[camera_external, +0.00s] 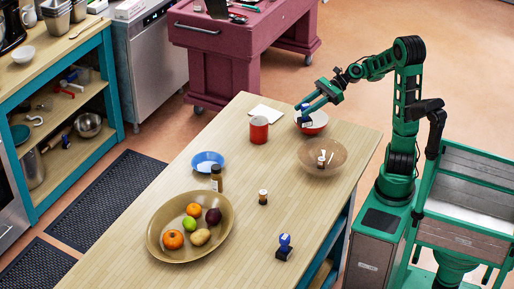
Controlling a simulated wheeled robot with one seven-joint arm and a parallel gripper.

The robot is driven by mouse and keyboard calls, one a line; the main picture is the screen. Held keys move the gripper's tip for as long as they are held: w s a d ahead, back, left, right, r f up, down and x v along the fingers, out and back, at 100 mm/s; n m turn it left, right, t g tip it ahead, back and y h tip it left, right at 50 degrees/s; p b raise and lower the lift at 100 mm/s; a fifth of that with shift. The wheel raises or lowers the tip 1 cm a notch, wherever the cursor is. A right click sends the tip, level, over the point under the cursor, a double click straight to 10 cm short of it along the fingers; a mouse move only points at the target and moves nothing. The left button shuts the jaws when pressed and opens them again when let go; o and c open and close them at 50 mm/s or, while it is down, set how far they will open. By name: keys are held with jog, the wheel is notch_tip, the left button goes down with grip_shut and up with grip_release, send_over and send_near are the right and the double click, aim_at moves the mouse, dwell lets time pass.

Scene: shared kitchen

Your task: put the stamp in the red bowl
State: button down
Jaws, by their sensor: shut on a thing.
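My gripper (308,103) is at the far right end of the wooden table, reaching left over the red bowl (318,123). It is shut on a small blue thing that looks like a stamp (303,107); its lower part shows against the bowl. I cannot tell whether it touches the bowl. The bowl is red with a pale rim, partly hidden by the gripper. Another stamp (284,247), with a blue handle and dark base, stands upright near the table's front right edge, far from my gripper.
A brown bowl (334,166) with small white and dark items stands close to the red bowl. A red mug (259,130) and white paper (266,114) are to its left. A blue bowl (208,159), bottles and a fruit bowl (160,250) lie farther along.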

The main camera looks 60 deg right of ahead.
jog(key=shift+f+v, duration=0.25)
jog(key=shift+v, duration=0.9)
jog(key=shift+d+m, duration=0.3)
jog(key=shift+w+d+f, duration=0.6)
jog(key=shift+d+f, duration=1.2)
jog(key=shift+f, duration=0.05)
jog(key=shift+w+d+f, duration=0.65)
jog(key=shift+d+f, duration=1.1)
jog(key=shift+f, duration=0.05)
jog(key=shift+w+d+f, duration=0.6)
jog(key=shift+d+f, duration=1.2)
jog(key=shift+f, duration=0.05)
jog(key=shift+f, duration=0.5)
jog(key=c, duration=1.4)
grip_release()
jog(key=shift+o, duration=0.2)
